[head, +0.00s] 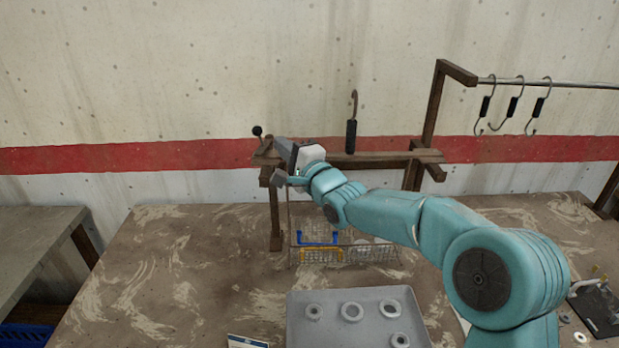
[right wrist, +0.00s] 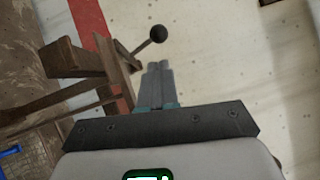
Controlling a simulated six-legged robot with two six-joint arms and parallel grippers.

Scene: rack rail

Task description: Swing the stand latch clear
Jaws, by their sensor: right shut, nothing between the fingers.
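The stand is a brown wooden frame (head: 377,160) on the table. Its latch is a thin lever with a black ball knob (head: 257,131) at the stand's left end, sticking up. In the right wrist view the knob (right wrist: 158,34) is just beyond my right fingertips, with its rod running down to the wood. My right gripper (head: 278,164) is shut and empty, close to the latch at the stand's left end. In the right wrist view the fingers (right wrist: 157,68) are together, and I see a gap between them and the knob. My left gripper is not in view.
A black-handled hook (head: 351,125) stands above the crossbar. Several hooks (head: 513,106) hang from the metal rail (head: 595,86) at right. A wire basket (head: 372,254) sits below the stand. A grey tray (head: 300,337) with several rings lies in front. The table's left side is clear.

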